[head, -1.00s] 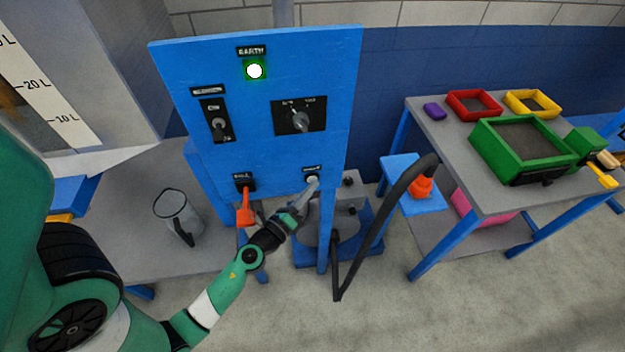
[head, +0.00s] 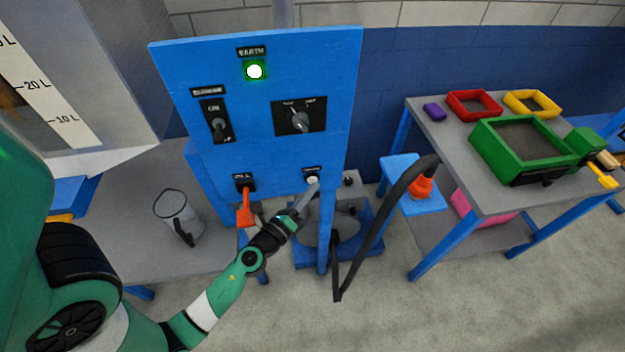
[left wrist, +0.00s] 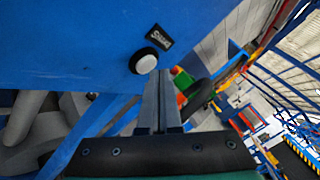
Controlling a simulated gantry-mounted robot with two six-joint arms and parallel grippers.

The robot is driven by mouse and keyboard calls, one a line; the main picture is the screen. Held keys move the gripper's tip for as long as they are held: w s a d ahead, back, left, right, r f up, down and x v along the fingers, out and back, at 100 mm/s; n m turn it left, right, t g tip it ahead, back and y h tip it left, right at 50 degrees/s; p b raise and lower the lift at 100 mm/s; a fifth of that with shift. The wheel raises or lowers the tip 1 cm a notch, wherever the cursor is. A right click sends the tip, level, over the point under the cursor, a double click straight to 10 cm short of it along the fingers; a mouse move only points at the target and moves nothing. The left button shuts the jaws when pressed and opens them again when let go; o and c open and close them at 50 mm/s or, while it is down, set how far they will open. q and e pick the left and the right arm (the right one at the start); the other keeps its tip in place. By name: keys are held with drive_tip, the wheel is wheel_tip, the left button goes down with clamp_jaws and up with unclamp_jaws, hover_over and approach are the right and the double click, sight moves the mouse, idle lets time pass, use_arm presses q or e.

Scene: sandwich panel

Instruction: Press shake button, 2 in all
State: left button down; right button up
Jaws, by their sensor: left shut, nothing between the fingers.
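The blue panel (head: 265,130) stands upright in front of me. A small pale button (head: 312,180) sits low on its right side under a small black label. In the left wrist view this button (left wrist: 146,64) is white with a black ring, and the black label is beside it. My left gripper (head: 314,187) is shut and empty, its fingertips close to the button in the head view. In the left wrist view the closed fingers (left wrist: 160,78) point at the panel just beside the button. I cannot tell whether they touch it. My right gripper is not in view.
The panel also carries a lit lamp (head: 255,71), a toggle switch (head: 219,124), a rotary knob (head: 300,120) and an orange-handled part (head: 246,209). A black hose (head: 383,225) hangs right of the arm. Coloured trays stand on the right table.

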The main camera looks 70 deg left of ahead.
use_arm(q)
drive_tip(key=shift+s+d, duration=0.1)
drive_tip(key=shift+d, duration=0.2)
drive_tip(key=d, duration=0.5)
drive_tip(key=shift+s, duration=0.35)
idle(0.7)
